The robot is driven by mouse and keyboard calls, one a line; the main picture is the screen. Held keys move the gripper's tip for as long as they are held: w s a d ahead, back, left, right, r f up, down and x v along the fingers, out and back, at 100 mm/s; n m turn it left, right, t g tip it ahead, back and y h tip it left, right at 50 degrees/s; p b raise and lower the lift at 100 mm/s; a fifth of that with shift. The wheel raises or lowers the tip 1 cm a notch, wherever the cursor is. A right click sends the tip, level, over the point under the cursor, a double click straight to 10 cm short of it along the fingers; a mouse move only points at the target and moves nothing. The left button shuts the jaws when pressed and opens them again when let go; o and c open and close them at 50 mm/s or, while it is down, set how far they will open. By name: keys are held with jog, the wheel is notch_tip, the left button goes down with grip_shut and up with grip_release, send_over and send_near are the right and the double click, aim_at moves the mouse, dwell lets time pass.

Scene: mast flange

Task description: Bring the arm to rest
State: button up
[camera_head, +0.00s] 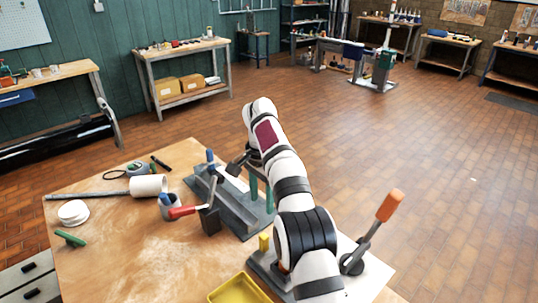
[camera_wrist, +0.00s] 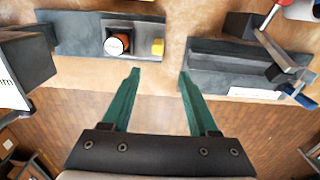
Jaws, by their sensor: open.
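My gripper (camera_head: 262,203) hangs over the table near its far edge, with its two green fingers pointing down beside the long grey fixture (camera_head: 222,208). In the wrist view my gripper (camera_wrist: 159,74) has its fingers well apart, with nothing between them. The tips lie in the picture between a grey plate (camera_wrist: 72,35) and the long grey fixture (camera_wrist: 215,72). I cannot tell how far above the table they are. My white arm hides part of the table in the head view.
An upright orange-handled lever (camera_head: 388,207) stands right of my arm. A red-handled clamp (camera_head: 186,211) is by the long fixture. A yellow block (camera_head: 264,241) and yellow tray (camera_head: 232,291) are nearby. A white cylinder (camera_head: 148,186) lies left. The front-left wooden tabletop (camera_head: 130,255) is mostly clear.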

jog(key=s+d+r, duration=0.2)
jog(key=s+r, duration=0.1)
jog(key=s, duration=0.2)
jog(key=s+d+r+n, duration=0.1)
jog(key=s+d+r, duration=0.2)
jog(key=s, duration=0.2)
jog(key=s+d+r+n, duration=0.1)
jog(key=s+d+r, duration=0.2)
jog(key=s, duration=0.2)
jog(key=shift+s+d+r+y, duration=0.1)
jog(key=shift+s+r+y, duration=0.05)
jog(key=shift+s+y, duration=0.25)
jog(key=s+d+f, duration=0.1)
jog(key=s+f, duration=0.3)
jog(key=s, duration=0.8)
jog(key=s+d+f+n+y, duration=0.1)
jog(key=s+d+f, duration=0.1)
jog(key=s, duration=1)
jog(key=shift+s+f, duration=0.15)
jog(key=shift+f, duration=0.7)
